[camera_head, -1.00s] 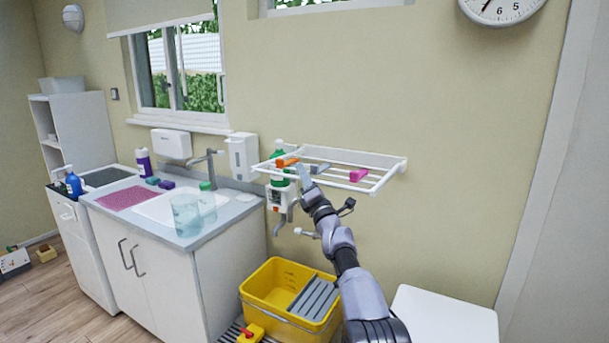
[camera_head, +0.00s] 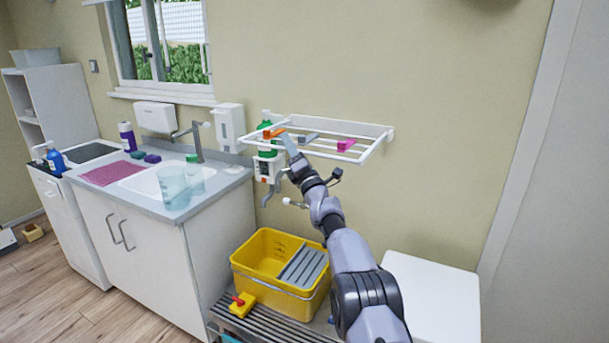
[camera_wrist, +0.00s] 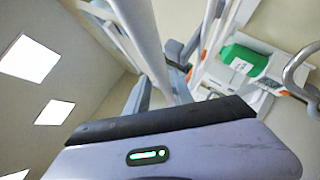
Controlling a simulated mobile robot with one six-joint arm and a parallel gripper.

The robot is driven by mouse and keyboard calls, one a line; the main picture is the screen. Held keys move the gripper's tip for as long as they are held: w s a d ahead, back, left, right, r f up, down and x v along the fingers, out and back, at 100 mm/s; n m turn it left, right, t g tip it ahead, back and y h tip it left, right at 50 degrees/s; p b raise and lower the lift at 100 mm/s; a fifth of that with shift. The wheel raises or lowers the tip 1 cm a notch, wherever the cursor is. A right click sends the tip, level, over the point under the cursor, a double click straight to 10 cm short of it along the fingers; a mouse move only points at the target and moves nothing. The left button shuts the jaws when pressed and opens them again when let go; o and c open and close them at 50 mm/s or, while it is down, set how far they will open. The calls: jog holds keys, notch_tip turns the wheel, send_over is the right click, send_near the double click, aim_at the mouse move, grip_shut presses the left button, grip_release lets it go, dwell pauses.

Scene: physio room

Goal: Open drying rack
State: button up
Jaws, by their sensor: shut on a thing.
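The white wall-mounted drying rack (camera_head: 375,150) stands out level from the wall, with parallel bars. Orange (camera_head: 274,133), grey (camera_head: 308,138) and pink (camera_head: 346,144) items sit on it. My gripper (camera_head: 289,142) is at the rack's front rail, left of its middle, reaching up from below. It is shut on the rail; the fingertips are small in the head view. In the wrist view a white rail (camera_wrist: 148,40) runs close in front of my gripper (camera_wrist: 172,75), which is partly hidden by its own housing.
A green bottle (camera_head: 266,145) stands behind the rack's left end; it also shows in the wrist view (camera_wrist: 245,61). A sink counter (camera_head: 190,210) is at left. A yellow bucket (camera_head: 250,282) sits below on a slatted bench (camera_head: 270,324). A white surface (camera_head: 440,300) is at right.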

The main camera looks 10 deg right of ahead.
jog(key=shift+s+d+f, duration=0.1)
jog(key=shift+s+f, duration=0.15)
jog(key=v, duration=1.6)
jog(key=shift+r+p, duration=0.2)
jog(key=shift+p, duration=0.25)
notch_tip(320, 180, up, 6)
jog(key=d+m+h, duration=0.2)
jog(key=m+h, duration=0.3)
jog(key=m, duration=0.2)
jog(key=s+d+r+m+g+h, duration=0.3)
jog(key=s+m+g+h, duration=0.15)
jog(key=s+m, duration=0.65)
jog(key=s+a+f+m+g+y, duration=0.1)
jog(key=s+f+m+g, duration=0.3)
jog(key=s, duration=0.8)
jog(key=s+a+f+m+g+y, duration=0.1)
jog(key=s+a+f+m+g, duration=0.2)
jog(key=s, duration=1)
jog(key=s+a+f+m+g+y, duration=0.1)
jog(key=s+a+f+m+g, duration=0.2)
jog(key=s, duration=1)
notch_tip(320, 180, down, 3)
jog(key=m+g, duration=0.2)
jog(key=m, duration=0.3)
jog(key=shift+s, duration=0.2)
jog(key=shift+r, duration=0.2)
